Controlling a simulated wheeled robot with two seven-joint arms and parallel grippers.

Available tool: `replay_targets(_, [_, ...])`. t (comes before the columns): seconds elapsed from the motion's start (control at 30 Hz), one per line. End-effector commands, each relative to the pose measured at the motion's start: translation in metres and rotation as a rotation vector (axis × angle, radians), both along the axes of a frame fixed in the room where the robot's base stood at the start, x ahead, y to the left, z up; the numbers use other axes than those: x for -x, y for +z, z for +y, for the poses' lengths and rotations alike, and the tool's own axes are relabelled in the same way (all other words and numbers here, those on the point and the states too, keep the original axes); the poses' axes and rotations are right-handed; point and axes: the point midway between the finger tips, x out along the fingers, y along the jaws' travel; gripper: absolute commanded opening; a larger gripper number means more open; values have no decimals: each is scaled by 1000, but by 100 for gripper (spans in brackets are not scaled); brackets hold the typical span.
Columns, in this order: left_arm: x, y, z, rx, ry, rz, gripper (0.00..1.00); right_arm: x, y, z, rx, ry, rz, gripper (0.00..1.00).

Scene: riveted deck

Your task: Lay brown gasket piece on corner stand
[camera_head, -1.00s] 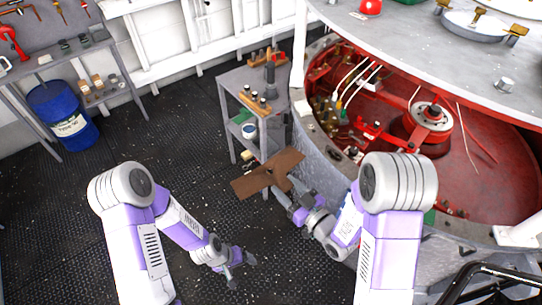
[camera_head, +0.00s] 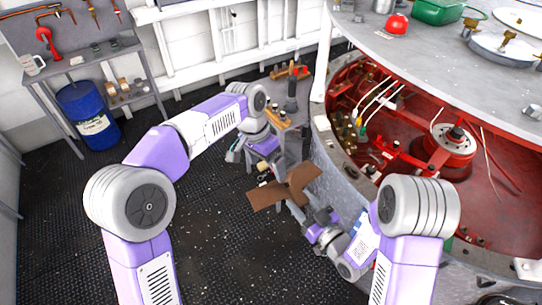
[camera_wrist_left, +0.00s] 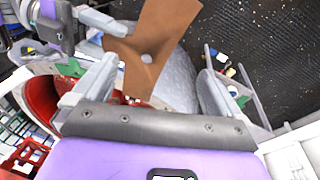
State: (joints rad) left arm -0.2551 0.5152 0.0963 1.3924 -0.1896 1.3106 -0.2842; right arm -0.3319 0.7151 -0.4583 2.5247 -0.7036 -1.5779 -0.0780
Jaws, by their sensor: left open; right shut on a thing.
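The brown gasket piece (camera_head: 284,190) is a flat, bent sheet held in the air in front of the corner stand. My right gripper (camera_head: 305,212) is shut on its near right part. My left gripper (camera_head: 272,170) is open beside its far side. In the left wrist view the gasket (camera_wrist_left: 158,45), with a hole in its middle, lies ahead between my open left fingers (camera_wrist_left: 155,85); I cannot tell whether they touch it. My right gripper (camera_wrist_left: 108,25) shows at the upper left there. The grey corner stand (camera_head: 291,150) is partly hidden behind my left arm.
The large round red-lined housing (camera_head: 480,185) is close on the right. A blue drum (camera_head: 90,115) stands by the left shelf. The dark floor between is clear.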

Motion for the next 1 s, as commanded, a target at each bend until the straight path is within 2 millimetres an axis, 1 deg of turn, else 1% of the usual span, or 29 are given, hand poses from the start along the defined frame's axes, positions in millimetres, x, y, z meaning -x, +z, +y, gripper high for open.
replay_targets(0.03, [4, 13, -7, -46, -89, -21, 100, 0, 0, 0, -1, 1, -1, 20])
replay_targets(0.1, [8, 26, -11, -104, -187, -38, 100, 0, 0, 0, -1, 1, -1, 20])
replay_targets(0.2, [13, 39, -14, -161, -279, -51, 100, 0, 0, 0, -1, 1, -1, 20])
replay_targets(0.3, [15, 43, -14, -191, -322, -54, 100, 0, 0, 0, -1, 1, -1, 20])
replay_targets(0.37, [16, 41, -15, -197, -332, -54, 100, 0, 0, 0, -1, 1, -1, 20])
replay_targets(0.47, [16, 30, -14, -199, -333, -52, 100, 0, 0, 0, -1, 1, -1, 20])
replay_targets(0.57, [16, 13, -14, -199, -332, -49, 100, 0, 0, 0, -1, 1, -1, 20])
replay_targets(0.8, [16, -34, -14, -198, -331, -50, 100, 0, 0, 0, -1, 0, -1, 20])
replay_targets(1.0, [16, -62, -14, -196, -329, -52, 100, 0, 0, 0, -1, 0, -1, 20])
